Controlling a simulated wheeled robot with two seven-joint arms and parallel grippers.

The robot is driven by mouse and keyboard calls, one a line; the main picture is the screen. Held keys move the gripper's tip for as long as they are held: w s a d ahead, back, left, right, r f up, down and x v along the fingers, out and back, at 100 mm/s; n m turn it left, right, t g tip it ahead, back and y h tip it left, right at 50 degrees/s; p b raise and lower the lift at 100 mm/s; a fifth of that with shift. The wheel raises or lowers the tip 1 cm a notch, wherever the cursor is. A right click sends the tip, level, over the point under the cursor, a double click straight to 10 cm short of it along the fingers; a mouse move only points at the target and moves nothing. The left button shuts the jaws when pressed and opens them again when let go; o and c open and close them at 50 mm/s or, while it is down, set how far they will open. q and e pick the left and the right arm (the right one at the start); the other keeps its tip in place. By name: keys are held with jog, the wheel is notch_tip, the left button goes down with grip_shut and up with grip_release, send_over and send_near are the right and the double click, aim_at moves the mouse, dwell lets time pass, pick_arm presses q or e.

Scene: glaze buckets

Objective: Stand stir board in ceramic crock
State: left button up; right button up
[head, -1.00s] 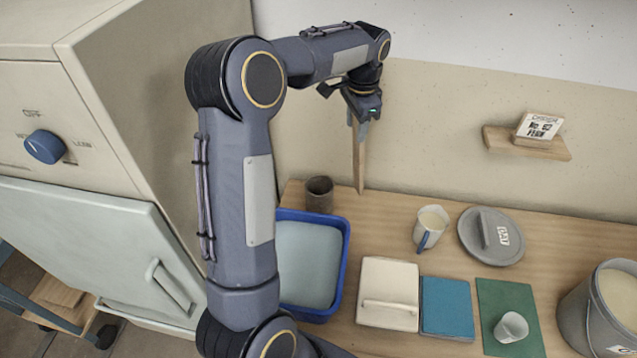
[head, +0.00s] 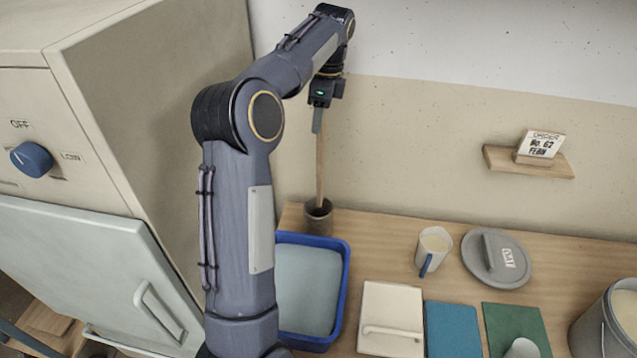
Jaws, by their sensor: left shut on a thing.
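The stir board (head: 320,171) is a long, thin wooden strip and hangs nearly upright from my left gripper (head: 318,122). My left gripper is shut on its upper end. The ceramic crock (head: 318,219) is a small dark brown cup at the back left of the table. The lower end of the board is at the crock's mouth and seems to go inside; the rim hides its tip, so I cannot tell how deep it is. My right gripper is not in view.
A blue tub (head: 345,275) stands right in front of the crock. A jug (head: 434,250), a grey lid (head: 497,260) and a grey bucket (head: 600,325) stand to the right. A wall shelf (head: 529,162) holds a card. The tall cabinet (head: 150,110) is at left.

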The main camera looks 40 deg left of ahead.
aim_at(319, 167)
pick_arm(q)
notch_tip(319, 167, down, 12)
jog(key=shift+r+b, duration=0.25)
jog(key=shift+b, duration=0.05)
notch_tip(319, 167, down, 4)
jog(key=shift+r+p, duration=0.15)
jog(key=shift+p, duration=0.3)
jog(key=o, duration=1.2)
jog(key=shift+c, duration=0.2)
jog(key=shift+f, duration=0.2)
